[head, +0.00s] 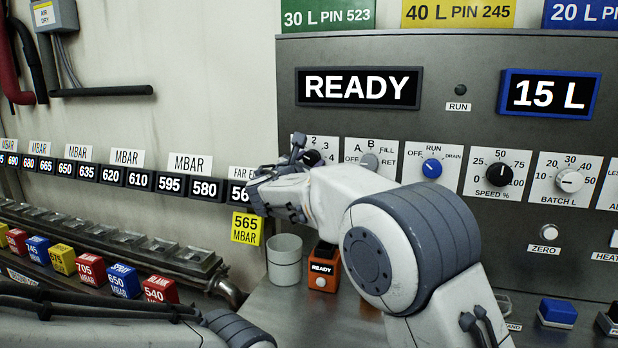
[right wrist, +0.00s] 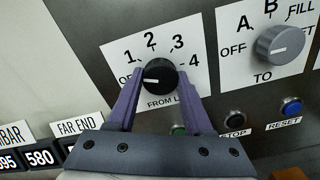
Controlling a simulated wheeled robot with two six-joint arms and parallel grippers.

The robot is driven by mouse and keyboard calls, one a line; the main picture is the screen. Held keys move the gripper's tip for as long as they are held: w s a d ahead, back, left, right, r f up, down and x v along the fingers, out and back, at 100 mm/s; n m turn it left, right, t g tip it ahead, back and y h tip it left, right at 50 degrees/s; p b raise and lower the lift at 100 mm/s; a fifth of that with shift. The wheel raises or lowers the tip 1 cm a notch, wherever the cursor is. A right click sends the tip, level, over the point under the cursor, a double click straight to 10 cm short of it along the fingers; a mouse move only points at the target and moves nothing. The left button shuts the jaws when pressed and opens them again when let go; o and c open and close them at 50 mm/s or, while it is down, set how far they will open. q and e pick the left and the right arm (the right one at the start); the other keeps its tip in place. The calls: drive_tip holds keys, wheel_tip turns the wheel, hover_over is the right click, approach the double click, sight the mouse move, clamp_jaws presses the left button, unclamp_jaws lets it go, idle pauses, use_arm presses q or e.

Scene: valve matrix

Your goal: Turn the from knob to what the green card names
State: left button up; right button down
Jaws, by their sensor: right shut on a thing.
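The black from knob (right wrist: 160,76) sits on a white dial plate marked OFF, 1, 2, 3 and 4. Its white mark points left, toward OFF. In the head view the knob (head: 312,158) is partly hidden by my right arm. My right gripper (right wrist: 160,92) has its two purple fingers on either side of the knob and is shut on it. The green card (head: 327,17) at the top of the head view reads 30 L PIN 523. My left arm shows at the bottom left, but its gripper is not in view.
The grey to knob (right wrist: 280,46) is close on the right of the from knob. A stop button (right wrist: 234,118) and a blue reset button (right wrist: 291,105) are below. The display (head: 359,87) reads READY; the blue-framed one (head: 548,95) reads 15 L. A grey cup (head: 284,262) stands on the bench.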

drive_tip(key=m+b, duration=0.6)
drive_tip(key=b, duration=0.1)
drive_tip(key=shift+f+m, duration=0.25)
drive_tip(key=shift+m, duration=0.05)
drive_tip(key=m+b, duration=0.2)
drive_tip(key=m, duration=0.1)
drive_tip(key=shift+r+b, duration=0.1)
drive_tip(key=shift+b, duration=0.3)
drive_tip(key=shift+r+m+b, duration=0.15)
drive_tip(key=shift+m+b, duration=0.75)
drive_tip(key=shift+m, duration=0.9)
drive_tip(key=shift+c, duration=1.5)
unclamp_jaws()
